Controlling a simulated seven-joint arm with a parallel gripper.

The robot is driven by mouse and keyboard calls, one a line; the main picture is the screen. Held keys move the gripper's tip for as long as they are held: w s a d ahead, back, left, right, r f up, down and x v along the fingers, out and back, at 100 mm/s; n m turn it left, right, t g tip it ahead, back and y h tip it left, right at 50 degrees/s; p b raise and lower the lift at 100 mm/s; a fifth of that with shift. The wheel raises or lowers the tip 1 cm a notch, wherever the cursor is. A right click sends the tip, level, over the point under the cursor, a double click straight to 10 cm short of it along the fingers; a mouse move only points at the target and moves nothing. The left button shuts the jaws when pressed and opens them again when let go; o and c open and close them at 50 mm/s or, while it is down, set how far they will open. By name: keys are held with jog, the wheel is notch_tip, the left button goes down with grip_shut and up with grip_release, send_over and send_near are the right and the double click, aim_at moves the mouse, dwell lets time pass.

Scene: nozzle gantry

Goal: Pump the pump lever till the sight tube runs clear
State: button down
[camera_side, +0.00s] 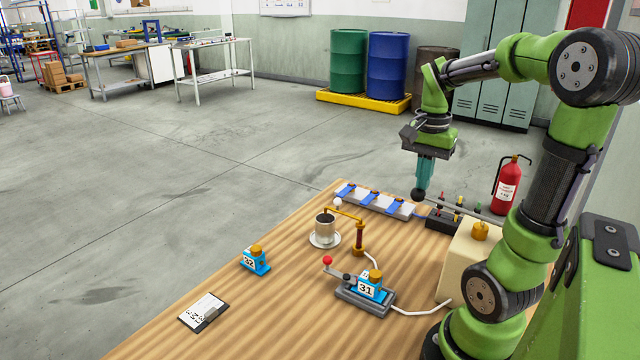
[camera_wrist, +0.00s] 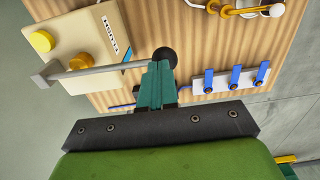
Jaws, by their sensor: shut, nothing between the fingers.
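The pump lever is a grey bar (camera_side: 470,211) with a black ball knob (camera_side: 418,195) at its free end; its other end is by the cream tank (camera_side: 468,262). My gripper (camera_side: 424,184) is shut and empty, with its teal fingertips just above the knob. In the wrist view the knob (camera_wrist: 165,57) shows right at the fingertips, and the bar (camera_wrist: 95,68) runs left across the tank; contact is unclear. The sight tube (camera_side: 359,238) stands upright between brass ends and looks dark reddish brown.
Blue cartridge 31 (camera_side: 368,287) sits in a grey dock (camera_side: 352,301) with a red-knobbed handle. Blue cartridge 32 (camera_side: 255,261) and a clipboard (camera_side: 203,310) are at left. A rail with blue clamps (camera_side: 375,203) and a dark rack (camera_side: 443,221) line the far edge. White hoses cross the table.

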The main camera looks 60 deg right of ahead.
aim_at(420, 200)
jog(key=shift+r, duration=2.75)
jog(key=shift+f, duration=5.75)
jog(key=shift+r, duration=5.8)
jog(key=w+a+f+n+t+y, duration=0.1)
jog(key=w+a+n+t, duration=0.1)
jog(key=a+n, duration=0.5)
jog(key=w+a+f+n+t+y, duration=0.1)
jog(key=a+n+t, duration=0.4)
jog(key=a, duration=1.1)
jog(key=shift+w+a+f+n, duration=0.25)
jog(key=shift+w+f+n, duration=0.35)
jog(key=shift+n, duration=0.4)
